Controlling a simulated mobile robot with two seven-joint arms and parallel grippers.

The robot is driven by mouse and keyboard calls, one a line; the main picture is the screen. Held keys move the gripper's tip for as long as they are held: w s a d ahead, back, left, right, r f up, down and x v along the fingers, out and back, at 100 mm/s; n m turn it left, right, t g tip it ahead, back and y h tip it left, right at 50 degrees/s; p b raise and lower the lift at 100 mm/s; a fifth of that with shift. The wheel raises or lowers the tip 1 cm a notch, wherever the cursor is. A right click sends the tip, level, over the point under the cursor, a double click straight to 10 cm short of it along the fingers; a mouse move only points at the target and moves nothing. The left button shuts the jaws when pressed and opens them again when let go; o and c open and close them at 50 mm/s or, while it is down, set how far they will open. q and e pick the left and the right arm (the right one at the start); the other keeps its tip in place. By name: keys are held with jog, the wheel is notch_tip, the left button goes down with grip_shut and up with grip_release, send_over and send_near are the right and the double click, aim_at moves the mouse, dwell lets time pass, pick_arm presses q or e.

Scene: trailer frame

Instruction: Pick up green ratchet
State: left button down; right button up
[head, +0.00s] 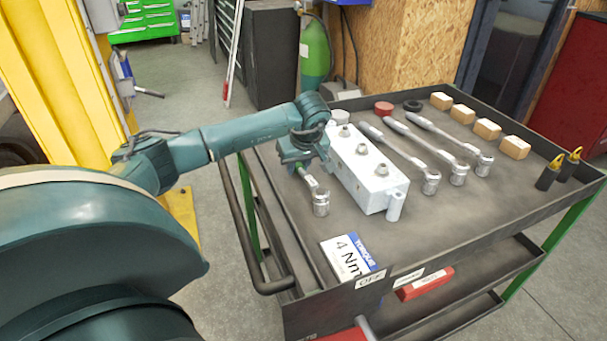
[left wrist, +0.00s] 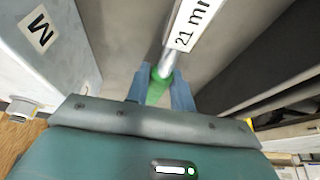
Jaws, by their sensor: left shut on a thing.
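The green ratchet (head: 318,199) is at the left side of the cart's top, beside the white box. Its silver head points toward the front of the cart, and part of its green handle shows. My left gripper (head: 304,168) is over the handle. In the left wrist view, the gripper (left wrist: 161,92) has its two blue fingers on either side of the green handle (left wrist: 158,86), shut on it. A "21 mm" label (left wrist: 190,28) shows by the ratchet's shaft. I cannot tell whether the ratchet is clear of the cart's top. My right gripper is not in view.
The white box (head: 362,175) with knobs stands right of the ratchet. Several silver ratchets (head: 430,178) lie beyond it. Wooden blocks (head: 486,129) line the far right. A "4 Nm" card (head: 346,260) lies near the front. The cart has a raised rim (head: 440,250).

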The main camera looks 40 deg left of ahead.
aim_at(299, 164)
pick_arm(q)
notch_tip(299, 164, up, 10)
jog(key=shift+r+p, duration=0.1)
jog(key=shift+p, duration=0.4)
jog(key=c, duration=1.8)
grip_release()
grip_shut()
